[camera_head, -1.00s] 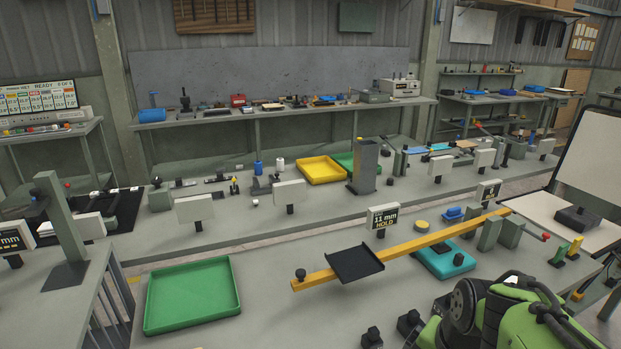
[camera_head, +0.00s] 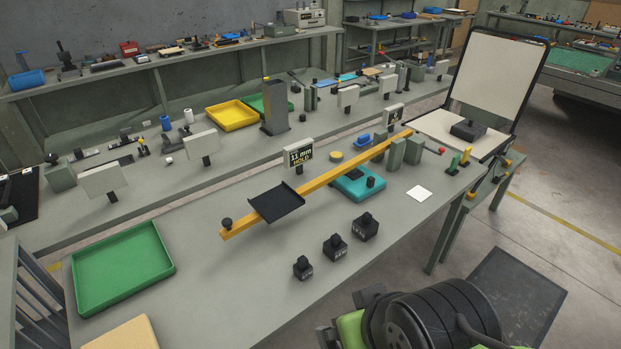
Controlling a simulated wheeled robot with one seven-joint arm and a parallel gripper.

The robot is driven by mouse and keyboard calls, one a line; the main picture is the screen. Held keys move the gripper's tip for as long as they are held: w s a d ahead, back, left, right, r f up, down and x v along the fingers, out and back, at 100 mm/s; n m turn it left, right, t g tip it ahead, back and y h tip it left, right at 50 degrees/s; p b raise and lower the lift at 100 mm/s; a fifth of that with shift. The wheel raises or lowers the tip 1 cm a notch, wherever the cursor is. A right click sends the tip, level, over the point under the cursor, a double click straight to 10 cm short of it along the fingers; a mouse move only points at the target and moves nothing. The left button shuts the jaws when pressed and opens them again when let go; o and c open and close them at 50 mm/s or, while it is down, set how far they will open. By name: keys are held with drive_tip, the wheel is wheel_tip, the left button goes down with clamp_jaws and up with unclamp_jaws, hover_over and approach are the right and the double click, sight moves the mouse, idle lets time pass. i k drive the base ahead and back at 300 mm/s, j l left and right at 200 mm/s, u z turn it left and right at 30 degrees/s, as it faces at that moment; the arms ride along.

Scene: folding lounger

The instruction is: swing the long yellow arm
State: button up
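The long yellow arm (camera_head: 330,182) lies diagonally above the bench, from a black knob (camera_head: 226,224) at its near left end to the grey-green upright blocks (camera_head: 405,152) at its far right end. A black tray (camera_head: 276,203) sits on it near the knob end. A teal base with a black knob (camera_head: 358,186) is beside and partly under the arm. A small sign (camera_head: 298,154) behind it reads "11 mm HOLD". My green and black arm links show at the lower right, apart from the yellow arm. I cannot make out my gripper there.
Several black weights (camera_head: 335,247) stand on the bench in front of the arm. A green tray (camera_head: 122,268) is at the left, a white card (camera_head: 419,193) at the right. A hinged white panel (camera_head: 497,75) stands at the far right.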

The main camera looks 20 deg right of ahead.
sight(274, 204)
drive_tip(key=i+u, duration=0.35)
drive_tip(key=i+l+u, duration=0.1)
drive_tip(key=u, duration=0.25)
drive_tip(key=i+l+u, duration=0.15)
drive_tip(key=u, duration=0.2)
drive_tip(key=i, duration=0.1)
